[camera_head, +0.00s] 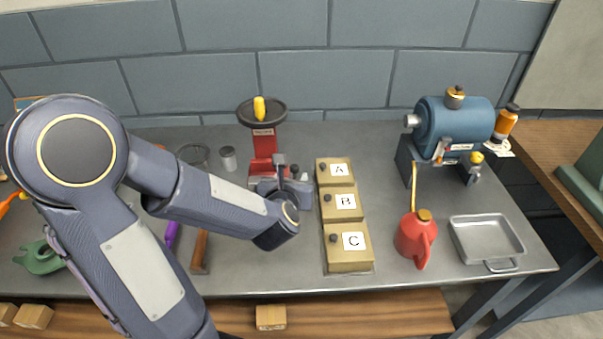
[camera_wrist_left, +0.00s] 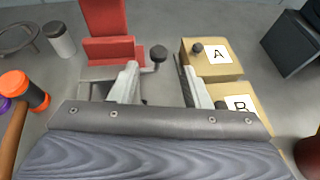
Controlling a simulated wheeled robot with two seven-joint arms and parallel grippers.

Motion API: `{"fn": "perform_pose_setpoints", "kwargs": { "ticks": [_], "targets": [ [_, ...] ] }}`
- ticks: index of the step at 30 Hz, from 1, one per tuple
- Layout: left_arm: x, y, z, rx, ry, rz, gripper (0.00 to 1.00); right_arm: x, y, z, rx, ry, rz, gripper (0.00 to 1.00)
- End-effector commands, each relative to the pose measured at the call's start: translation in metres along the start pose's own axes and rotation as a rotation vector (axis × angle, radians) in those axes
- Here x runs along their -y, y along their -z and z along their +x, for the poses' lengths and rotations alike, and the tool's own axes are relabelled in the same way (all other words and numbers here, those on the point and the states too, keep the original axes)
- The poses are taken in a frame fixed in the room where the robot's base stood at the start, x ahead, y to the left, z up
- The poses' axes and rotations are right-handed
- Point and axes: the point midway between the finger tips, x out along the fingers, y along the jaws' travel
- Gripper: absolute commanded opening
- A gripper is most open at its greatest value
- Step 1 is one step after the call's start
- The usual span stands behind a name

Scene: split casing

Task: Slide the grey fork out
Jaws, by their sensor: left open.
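My left gripper (camera_wrist_left: 158,82) is open, its two pale fingers spread above the bench between the red stand and the tan boxes. Nothing shows clamped between them. In the head view its hand (camera_head: 283,186) is partly hidden by my arm. The red stand (camera_wrist_left: 107,18) has a grey base and a dark-knobbed lever (camera_wrist_left: 158,54) just beyond the fingertips. The blue casing (camera_head: 455,122) sits on a dark cradle at the right back, far from the gripper, with small fittings at its front. I cannot make out the grey fork with certainty in either view.
Tan boxes A (camera_head: 335,171), B (camera_head: 342,204) and C (camera_head: 348,246) stand in a column right of the gripper. A red oil can (camera_head: 415,238) and a metal tray (camera_head: 487,240) stand front right. A grey cup (camera_head: 229,158) is left of the red stand (camera_head: 264,140).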

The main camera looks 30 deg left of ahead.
Motion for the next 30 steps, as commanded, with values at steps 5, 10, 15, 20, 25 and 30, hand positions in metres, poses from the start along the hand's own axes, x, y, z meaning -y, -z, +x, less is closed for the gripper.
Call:
{"fn": "perform_pose_setpoints", "kwargs": {
  "ticks": [5,10,15,20,25,30],
  "targets": [
    [-0.002,-0.001,0.019,0.001,-0.01,-0.017,0.43,0.001,0.001,-0.002,0.0,0.0,0.0,0.0],
    [-0.002,-0.001,0.048,0.001,-0.009,-0.015,0.43,0.003,0.003,-0.006,0.0,0.0,0.0,0.0],
    [-0.002,-0.002,0.069,0.002,-0.008,-0.015,0.43,0.004,0.004,-0.009,0.0,0.0,0.0,0.0],
    [-0.002,-0.001,0.077,0.003,-0.007,-0.014,0.43,0.004,0.005,-0.009,0.0,0.0,0.0,0.0],
    [-0.002,-0.001,0.077,0.004,-0.006,-0.013,0.43,0.004,0.004,-0.009,0.0,0.0,0.0,0.0],
    [-0.002,-0.001,0.077,0.004,-0.006,-0.013,0.29,0.004,0.004,-0.009,0.0,0.0,0.0,0.0]
  ]
}}
